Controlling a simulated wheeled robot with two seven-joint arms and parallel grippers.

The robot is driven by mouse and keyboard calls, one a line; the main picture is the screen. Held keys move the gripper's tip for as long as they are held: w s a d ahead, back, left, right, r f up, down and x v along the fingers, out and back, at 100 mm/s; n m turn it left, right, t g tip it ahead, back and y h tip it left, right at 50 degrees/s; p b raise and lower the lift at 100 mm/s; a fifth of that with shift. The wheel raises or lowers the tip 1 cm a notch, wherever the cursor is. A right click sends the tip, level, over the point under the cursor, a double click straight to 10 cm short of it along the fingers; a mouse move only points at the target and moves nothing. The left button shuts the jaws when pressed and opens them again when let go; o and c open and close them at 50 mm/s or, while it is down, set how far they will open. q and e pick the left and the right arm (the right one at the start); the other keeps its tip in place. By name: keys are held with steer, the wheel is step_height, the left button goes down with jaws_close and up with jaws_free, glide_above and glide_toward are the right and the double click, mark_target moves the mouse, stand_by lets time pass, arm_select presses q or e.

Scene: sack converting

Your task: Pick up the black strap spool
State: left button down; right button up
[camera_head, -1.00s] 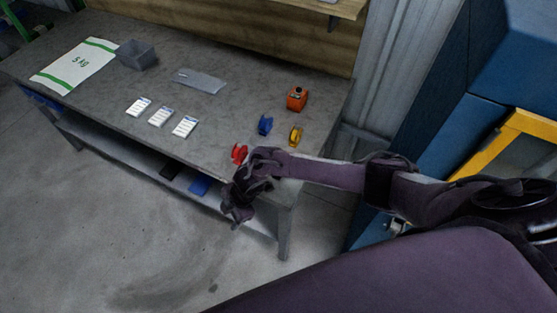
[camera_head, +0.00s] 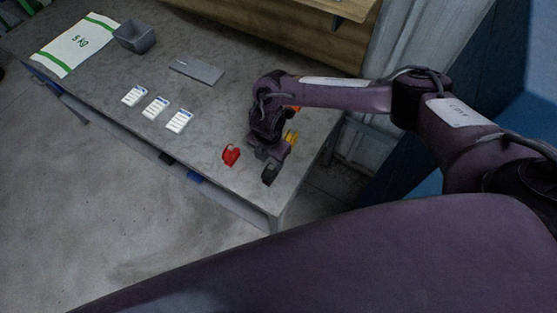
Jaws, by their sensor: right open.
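The black strap spool (camera_head: 269,175) stands near the front right corner of the grey table. My right gripper (camera_head: 267,156) is open just above and behind it, pointing down. Whether its fingers touch the spool is too small to tell. A red spool (camera_head: 231,155) stands a little to the left of the black one. A yellow spool (camera_head: 291,137) shows partly behind my right gripper. The blue spool is hidden behind my right arm. My left gripper is not in view.
The table (camera_head: 215,105) also holds several white label cards (camera_head: 156,107), a grey flat plate (camera_head: 196,70), a grey bin (camera_head: 134,37) and a white-green sack (camera_head: 76,45). An orange object (camera_head: 294,108) is mostly hidden by my arm. Blue machinery stands at right.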

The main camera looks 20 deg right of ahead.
mark_target(270, 169)
steer(key=shift+f+b, duration=0.3)
steer(key=shift+f, duration=0.15)
steer(key=shift+s+a+f+b, duration=0.15)
steer(key=shift+a+f+b, duration=0.05)
steer(key=shift+f+b, duration=0.35)
steer(key=shift+s+a+f+b, duration=0.1)
steer(key=shift+a+f+b, duration=0.05)
steer(key=shift+f+b, duration=0.4)
steer(key=f+b, duration=0.2)
steer(key=f, duration=0.1)
steer(key=f+b, duration=0.1)
steer(key=b, duration=0.1)
steer(key=shift+w+d+f, duration=0.2)
steer(key=shift+d, duration=0.1)
steer(key=shift+f, duration=0.1)
steer(key=c, duration=0.6)
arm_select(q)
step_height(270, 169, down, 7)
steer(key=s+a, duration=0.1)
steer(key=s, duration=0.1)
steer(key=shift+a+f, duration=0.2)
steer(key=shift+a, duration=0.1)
arm_select(e)
steer(key=c, duration=0.5)
